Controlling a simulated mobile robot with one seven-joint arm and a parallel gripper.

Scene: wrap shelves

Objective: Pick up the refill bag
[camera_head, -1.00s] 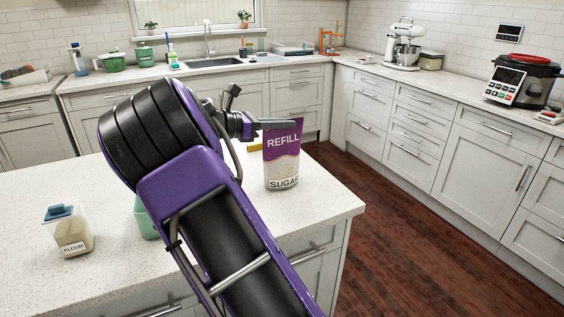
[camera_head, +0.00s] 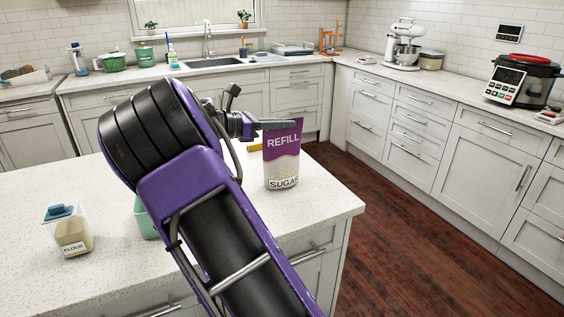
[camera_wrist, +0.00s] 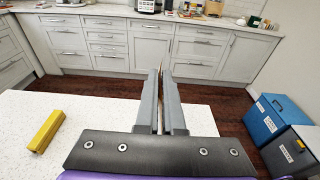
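The refill bag (camera_head: 282,168), purple and white and labelled REFILL and SUGAR, stands upright near the right end of the island counter (camera_head: 325,209). My gripper (camera_head: 277,124) is level at the bag's top edge, with one finger across the front. In the wrist view, the fingers (camera_wrist: 162,103) are nearly together with a thin edge of the bag between them. They look shut on the bag's top. The bag's base appears to be still on the counter. Most of the bag is hidden in the wrist view.
A flour container (camera_head: 73,232) with a blue lid stands on the island at left. A green container (camera_head: 146,218) is partly hidden behind my arm. A yellow block (camera_wrist: 46,131) lies on the island beside my gripper. Blue and grey bins (camera_wrist: 274,118) stand on the floor.

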